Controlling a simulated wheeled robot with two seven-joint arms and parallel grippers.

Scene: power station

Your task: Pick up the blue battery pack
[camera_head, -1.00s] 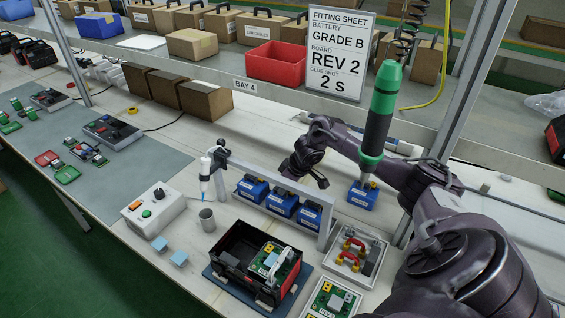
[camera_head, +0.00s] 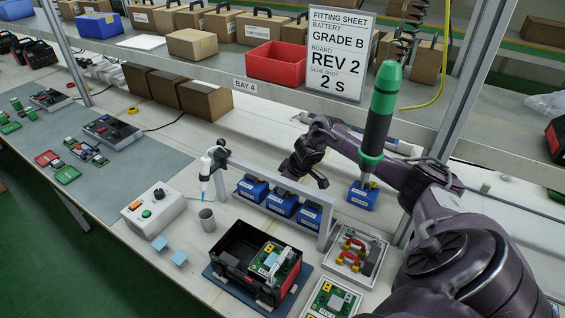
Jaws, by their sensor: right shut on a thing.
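Blue battery packs stand in a grey frame rack (camera_head: 325,228) at the middle of the bench: a left one (camera_head: 251,190), a middle one (camera_head: 283,204) and a right one (camera_head: 309,216). Another blue pack (camera_head: 362,197) stands apart to the right, under the green and black hanging driver. My right gripper (camera_head: 305,179) comes in from the right and reaches down just behind the rack's top bar, over the middle and right packs. It is shut on a blue battery pack; the bar and the hand hide its grip. My left gripper is not in view.
The hanging driver (camera_head: 380,115) is close to my right arm. In front of the rack are a black open case (camera_head: 235,268), a grey cup (camera_head: 207,219) and a white tray (camera_head: 357,250) with red-handled parts. A fitting sheet (camera_head: 340,50) stands on the shelf behind.

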